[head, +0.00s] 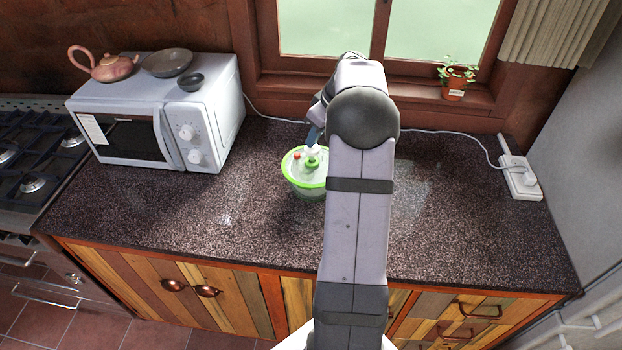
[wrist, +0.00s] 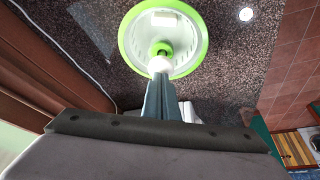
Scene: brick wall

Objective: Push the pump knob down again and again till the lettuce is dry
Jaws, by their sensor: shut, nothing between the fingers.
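The salad spinner (head: 291,174) stands upright on the counter, with a bright green rim and a pale lid. It also shows in the wrist view (wrist: 127,38). Its pump knob (wrist: 158,64) has a white top above a green collar at the lid's middle. A small red part shows on the lid in the head view. My gripper (wrist: 160,80) is shut and empty, its fingertips right at the knob's white top. I cannot tell whether they touch it. In the head view my arm hides the spinner's right side. I cannot make out the lettuce inside.
A white microwave (head: 150,115) with a teapot and bowls on top stands to the left. A white power strip (head: 521,178) lies on the right, its cord running along the back. A potted plant (head: 455,78) sits on the sill. The counter (head: 230,215) around the spinner is clear.

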